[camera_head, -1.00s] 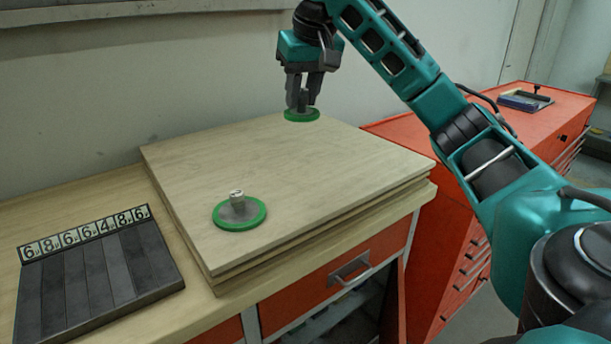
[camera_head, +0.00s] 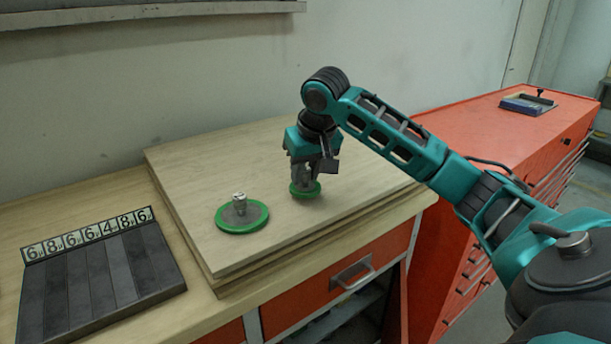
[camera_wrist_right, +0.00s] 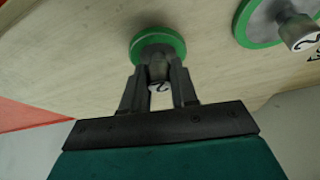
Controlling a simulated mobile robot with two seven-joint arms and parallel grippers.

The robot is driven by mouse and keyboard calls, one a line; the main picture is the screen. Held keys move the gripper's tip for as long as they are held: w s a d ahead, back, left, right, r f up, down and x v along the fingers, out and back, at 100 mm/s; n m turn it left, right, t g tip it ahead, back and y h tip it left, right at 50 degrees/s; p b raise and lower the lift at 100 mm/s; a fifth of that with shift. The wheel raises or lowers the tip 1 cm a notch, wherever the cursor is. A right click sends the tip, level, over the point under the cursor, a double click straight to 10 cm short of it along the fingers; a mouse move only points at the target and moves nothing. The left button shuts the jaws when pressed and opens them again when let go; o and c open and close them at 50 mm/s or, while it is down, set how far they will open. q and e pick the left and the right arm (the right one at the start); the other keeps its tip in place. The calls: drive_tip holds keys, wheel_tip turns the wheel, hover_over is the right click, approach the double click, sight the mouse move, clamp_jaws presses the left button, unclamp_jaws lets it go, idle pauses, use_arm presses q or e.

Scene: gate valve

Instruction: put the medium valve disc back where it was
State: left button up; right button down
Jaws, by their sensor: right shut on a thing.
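My right gripper (camera_head: 307,175) is shut on the stem of a small green-rimmed valve disc (camera_head: 305,191), at or just above the wooden boards. In the right wrist view the fingers (camera_wrist_right: 159,90) sit on either side of the stem of this held disc (camera_wrist_right: 158,45). A larger green-rimmed disc (camera_head: 242,216) with a grey face and upright stem lies on the boards to the left of the held one. It also shows in the right wrist view (camera_wrist_right: 262,24). The left gripper is not in view.
The stacked wooden boards (camera_head: 225,160) lie on a workbench with an orange drawer (camera_head: 345,275). A dark slotted block with number tiles (camera_head: 100,265) stands at the left. An orange cabinet (camera_head: 480,120) is at the right. The back of the boards is clear.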

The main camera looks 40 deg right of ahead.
drive_tip(key=shift+f, duration=0.55)
drive_tip(key=c, duration=0.9)
unclamp_jaws()
drive_tip(key=shift+f, duration=0.2)
drive_tip(key=shift+o, duration=0.2)
drive_tip(key=v, duration=1.2)
drive_tip(key=shift+r, duration=0.2)
